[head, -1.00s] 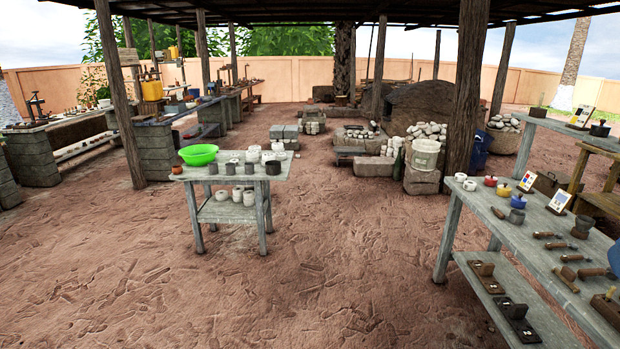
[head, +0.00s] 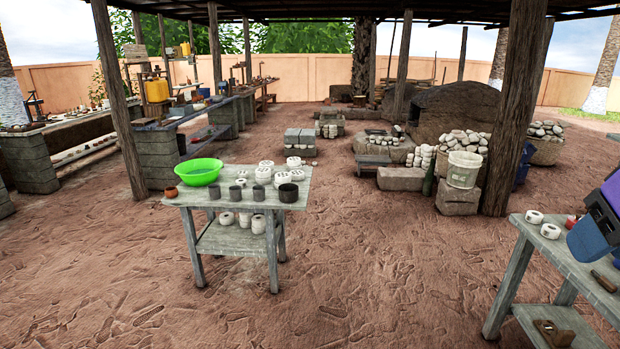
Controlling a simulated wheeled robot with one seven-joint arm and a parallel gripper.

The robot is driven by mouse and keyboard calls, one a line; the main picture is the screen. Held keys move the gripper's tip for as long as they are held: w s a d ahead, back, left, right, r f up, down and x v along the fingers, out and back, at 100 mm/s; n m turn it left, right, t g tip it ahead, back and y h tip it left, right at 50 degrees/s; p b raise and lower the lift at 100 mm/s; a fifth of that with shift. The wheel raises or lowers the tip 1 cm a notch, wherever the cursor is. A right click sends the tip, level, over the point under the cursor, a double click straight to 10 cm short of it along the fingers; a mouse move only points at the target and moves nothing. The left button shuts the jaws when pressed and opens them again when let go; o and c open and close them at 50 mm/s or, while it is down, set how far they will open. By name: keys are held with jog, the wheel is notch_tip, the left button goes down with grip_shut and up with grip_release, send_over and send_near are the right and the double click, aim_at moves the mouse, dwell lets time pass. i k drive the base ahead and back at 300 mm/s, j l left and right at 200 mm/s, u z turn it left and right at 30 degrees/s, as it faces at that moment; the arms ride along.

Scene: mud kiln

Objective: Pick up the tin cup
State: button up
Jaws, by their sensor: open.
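Several small grey metal-looking cups stand upright in a row along the front of the grey table in the head view. They include a left cup (head: 214,192), a middle cup (head: 235,193) and a right cup (head: 258,193). A wider, darker grey pot (head: 288,193) stands at the right end of the row. I cannot tell which one is the tin cup. The table (head: 228,240) is well ahead of me, slightly left of centre. A purple and blue part of my arm shows at the right edge. My gripper's fingers are not in view.
A green bowl (head: 200,172), a small brown pot (head: 171,192) and white pots (head: 262,174) share the tabletop. More white pots are on its lower shelf. Another table (head: 560,265) is at the right. A wooden post (head: 515,110) stands behind it. The earth floor between is clear.

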aim_at(258, 191)
jog(key=i+u, duration=0.25)
jog(key=i, duration=0.25)
jog(key=i+l+u, duration=0.1)
jog(key=i+u, duration=0.15)
jog(key=i, duration=0.25)
jog(key=i+l+u, duration=0.2)
jog(key=i, duration=0.25)
jog(key=i+j+u, duration=0.2)
jog(key=i, duration=0.2)
jog(key=i+j+u, duration=0.15)
jog(key=i, duration=0.25)
jog(key=i+j+z, duration=0.45)
jog(key=j, duration=0.15)
jog(key=i+j+z, duration=0.2)
jog(key=j, duration=0.15)
jog(key=i+j+z, duration=0.2)
jog(key=j, duration=0.2)
jog(key=i+j+z, duration=0.1)
jog(key=j+z, duration=0.15)
jog(key=j, duration=0.1)
